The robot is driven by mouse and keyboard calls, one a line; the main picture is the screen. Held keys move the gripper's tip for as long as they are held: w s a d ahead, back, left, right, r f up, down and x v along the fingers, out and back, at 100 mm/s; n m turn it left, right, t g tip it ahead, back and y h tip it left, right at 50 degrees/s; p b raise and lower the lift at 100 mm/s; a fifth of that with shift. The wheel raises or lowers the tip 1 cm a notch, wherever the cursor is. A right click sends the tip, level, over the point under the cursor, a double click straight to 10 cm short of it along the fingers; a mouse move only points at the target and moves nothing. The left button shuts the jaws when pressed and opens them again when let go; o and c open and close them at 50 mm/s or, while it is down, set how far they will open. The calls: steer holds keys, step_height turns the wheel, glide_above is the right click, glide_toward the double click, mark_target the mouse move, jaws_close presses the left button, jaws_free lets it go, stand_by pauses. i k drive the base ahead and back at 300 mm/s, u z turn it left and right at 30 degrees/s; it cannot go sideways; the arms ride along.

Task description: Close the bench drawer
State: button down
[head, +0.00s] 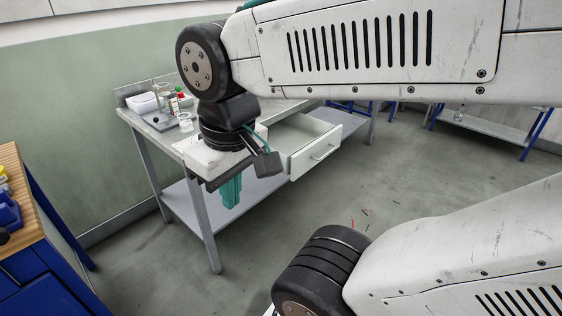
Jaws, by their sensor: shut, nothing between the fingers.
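My wrist and upper arm hide part of the bench top and the drawer's rear left part.
A lower shelf (185,205) runs under the bench. A blue workbench (40,235) stands at the left. Thin red and dark bits (366,212) lie on the open floor.

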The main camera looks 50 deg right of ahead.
mark_target(301, 142)
steer(key=z, duration=0.2)
steer(key=i, duration=0.9)
steer(key=z, duration=0.75)
